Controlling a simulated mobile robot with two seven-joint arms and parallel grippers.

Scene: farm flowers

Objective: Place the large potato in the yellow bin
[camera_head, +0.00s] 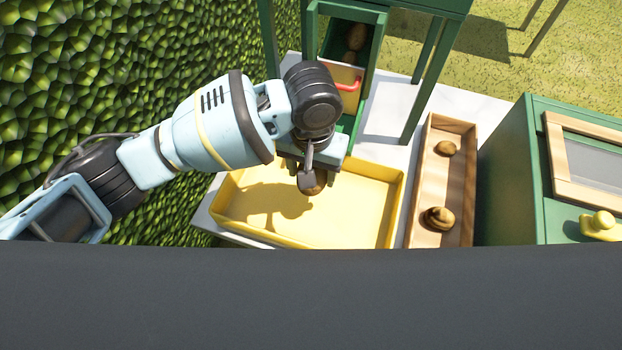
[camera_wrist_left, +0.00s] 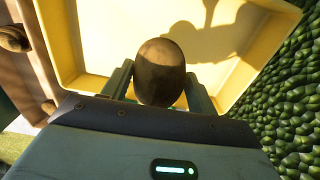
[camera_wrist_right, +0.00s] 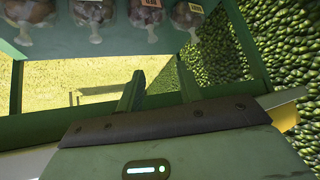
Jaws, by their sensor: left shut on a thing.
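A brown potato (camera_wrist_left: 161,72) is held between the two fingers of my left gripper (camera_wrist_left: 160,88), which is shut on it. In the head view the potato (camera_head: 312,182) hangs over the yellow bin (camera_head: 235,227), toward its back right part, with a gap to the bin floor suggested by the shadow. The yellow bin also fills the background of the left wrist view (camera_wrist_left: 80,82). My right gripper (camera_wrist_right: 158,88) shows only in the right wrist view, with its fingers apart and nothing between them.
A wooden tray (camera_head: 426,190) with two potatoes (camera_head: 439,218) stands right of the bin. A green chute (camera_head: 322,50) with potatoes and a red-handled gate stands behind. A green cabinet (camera_head: 510,170) is at right. Bagged produce (camera_wrist_right: 145,15) hangs near my right gripper.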

